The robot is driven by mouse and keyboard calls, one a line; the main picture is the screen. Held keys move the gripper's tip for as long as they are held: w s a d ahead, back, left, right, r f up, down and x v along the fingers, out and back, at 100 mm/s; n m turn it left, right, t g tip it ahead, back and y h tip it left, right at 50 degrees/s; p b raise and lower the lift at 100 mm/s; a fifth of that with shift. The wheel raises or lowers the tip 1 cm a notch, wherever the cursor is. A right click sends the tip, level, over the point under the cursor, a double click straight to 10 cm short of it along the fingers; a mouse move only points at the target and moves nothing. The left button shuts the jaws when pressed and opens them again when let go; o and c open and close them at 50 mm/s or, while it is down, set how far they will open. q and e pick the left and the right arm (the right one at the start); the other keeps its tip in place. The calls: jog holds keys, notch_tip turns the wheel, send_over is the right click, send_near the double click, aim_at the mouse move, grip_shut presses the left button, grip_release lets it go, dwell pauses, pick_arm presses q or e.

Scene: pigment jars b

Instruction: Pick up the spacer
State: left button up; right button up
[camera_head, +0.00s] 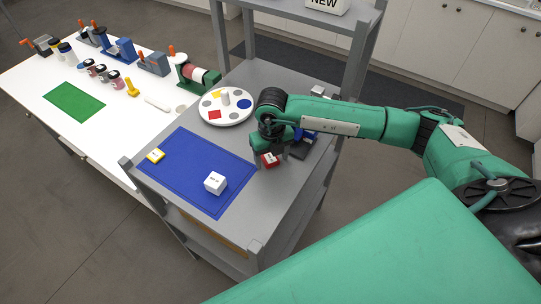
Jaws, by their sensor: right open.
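My right gripper (273,152) is open and points down over the right part of the grey cart top, just past the edge of the blue mat (187,193). A small red block (270,160) with a pale mark sits right below or between its fingers; the fingers partly hide it, and I cannot tell whether they touch it. I cannot tell which piece is the spacer. My left gripper is not in view.
A dark grey piece (301,149) and a blue piece (308,134) lie close beside the gripper. A round white palette (242,117) with coloured discs stands behind. A white table (55,85) at left holds jars, clamps and a green mat (74,102). A shelf post rises behind.

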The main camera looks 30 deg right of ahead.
jog(key=shift+f, duration=0.15)
jog(key=c, duration=1.1)
jog(key=shift+r, duration=0.2)
